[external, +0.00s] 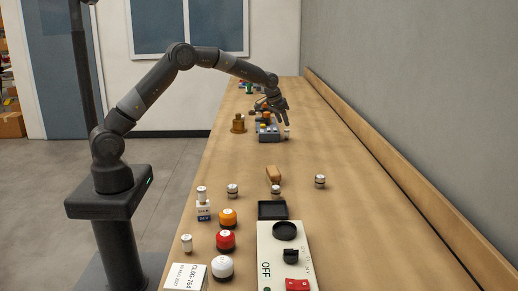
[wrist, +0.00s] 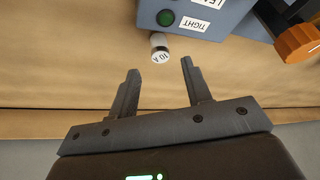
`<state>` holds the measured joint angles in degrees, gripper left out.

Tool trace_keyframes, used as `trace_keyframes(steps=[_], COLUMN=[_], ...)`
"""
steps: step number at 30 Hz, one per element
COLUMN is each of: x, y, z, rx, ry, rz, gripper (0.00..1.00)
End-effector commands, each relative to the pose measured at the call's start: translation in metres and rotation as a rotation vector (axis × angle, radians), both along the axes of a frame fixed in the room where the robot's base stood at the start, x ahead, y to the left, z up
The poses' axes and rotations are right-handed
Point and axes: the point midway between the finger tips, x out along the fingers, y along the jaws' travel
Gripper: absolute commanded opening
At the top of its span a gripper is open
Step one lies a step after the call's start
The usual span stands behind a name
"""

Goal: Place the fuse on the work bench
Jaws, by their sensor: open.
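A small white fuse marked "10 A" (wrist: 160,50) is beside the blue-grey box (wrist: 190,18), close to the box's edge. It also shows in the external view (external: 286,133), appearing upright on the wooden work bench (external: 350,220). My gripper (external: 282,119) is over the far part of the bench. In the wrist view my gripper (wrist: 159,78) is open, and nothing is between its fingers. The fuse lies just beyond the fingertips, between their lines. I cannot tell whether the fuse touches the box.
Other small white cylinders (external: 320,181) stand nearer on the bench. A brass-coloured part (external: 238,124) stands left of the box. Coloured buttons (external: 226,240) and a white switch panel (external: 267,255) fill the near end. A wall ledge (external: 400,170) runs along the right.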

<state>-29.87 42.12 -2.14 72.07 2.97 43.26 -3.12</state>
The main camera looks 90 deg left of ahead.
Motion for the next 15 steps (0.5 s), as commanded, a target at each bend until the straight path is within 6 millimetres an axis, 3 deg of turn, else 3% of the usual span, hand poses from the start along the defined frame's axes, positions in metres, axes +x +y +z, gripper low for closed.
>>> trace_keyframes(steps=[6, 15], x=[-0.012, -0.017], y=[-0.007, -0.010], z=[0.036, 0.048], rx=[0.000, -0.001], ry=[-0.001, 0.000], rz=[0.000, 0.000], gripper=[0.45, 0.45])
